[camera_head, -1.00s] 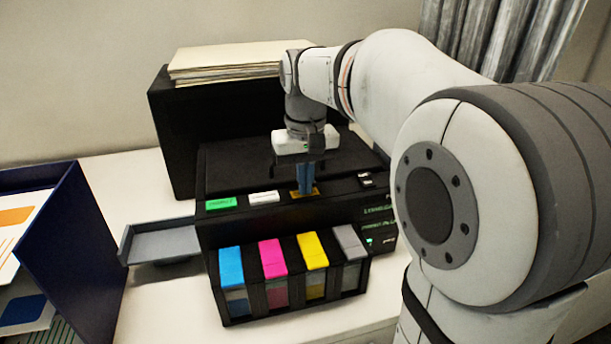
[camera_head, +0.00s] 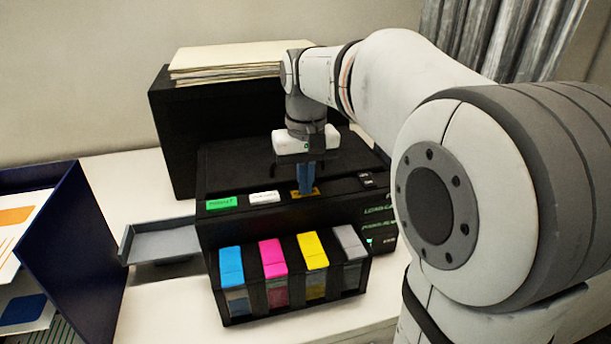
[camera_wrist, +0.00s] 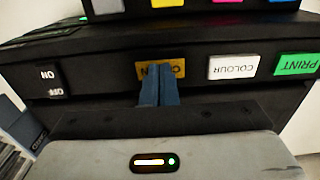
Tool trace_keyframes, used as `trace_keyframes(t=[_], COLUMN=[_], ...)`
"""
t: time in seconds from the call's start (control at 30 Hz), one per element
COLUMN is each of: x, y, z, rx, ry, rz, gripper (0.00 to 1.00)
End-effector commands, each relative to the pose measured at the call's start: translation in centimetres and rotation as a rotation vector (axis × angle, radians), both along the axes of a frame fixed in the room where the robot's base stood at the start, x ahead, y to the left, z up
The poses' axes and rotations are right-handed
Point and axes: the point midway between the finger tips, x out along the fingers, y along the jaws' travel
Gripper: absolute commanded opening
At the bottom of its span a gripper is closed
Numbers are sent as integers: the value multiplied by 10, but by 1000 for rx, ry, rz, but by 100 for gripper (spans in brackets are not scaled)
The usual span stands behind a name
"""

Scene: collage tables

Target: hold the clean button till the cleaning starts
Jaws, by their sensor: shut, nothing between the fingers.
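The clean button is the orange key (camera_wrist: 177,68) on the top front edge of the black printer (camera_head: 225,237). In the wrist view its label is upside down and partly covered by my fingers. It also shows in the head view (camera_head: 294,194). My gripper (camera_head: 305,191) is shut and empty, pointing down, its blue fingertips at the orange key. In the wrist view the fingertips (camera_wrist: 159,70) overlap the key. They appear to touch it; how far it is pressed I cannot tell.
A white COLOUR key (camera_wrist: 233,67) and a green PRINT key (camera_wrist: 296,65) sit beside the orange key. An ON/OFF switch (camera_wrist: 55,81) is on the other side. Ink tanks (camera_head: 273,264) stand in front. A grey tray (camera_head: 163,243) and blue organiser (camera_head: 78,235) are left.

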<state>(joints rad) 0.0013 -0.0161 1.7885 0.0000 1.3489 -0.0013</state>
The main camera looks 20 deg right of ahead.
Motion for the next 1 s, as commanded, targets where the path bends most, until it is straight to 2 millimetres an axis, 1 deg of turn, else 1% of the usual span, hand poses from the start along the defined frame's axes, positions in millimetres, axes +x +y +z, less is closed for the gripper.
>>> trace_keyframes(t=[0.03,0.3,0.43,0.57,0.7,0.73,0.77,0.9,1.0], x=[-4,-4,-4,-4,-5,-3,-3,-3,-3], y=[0,0,0,0,0,0,0,0,0], z=[-15,-14,-4,18,50,51,58,92,112], rx=[0,0,0,0,0,0,0,0,0], ry=[35,35,31,21,2,-2,-3,-4,-4], rz=[0,-1,-1,-1,-1,-1,-1,-1,-1], gripper=[0,0,0,0,0,0,0,0,0])
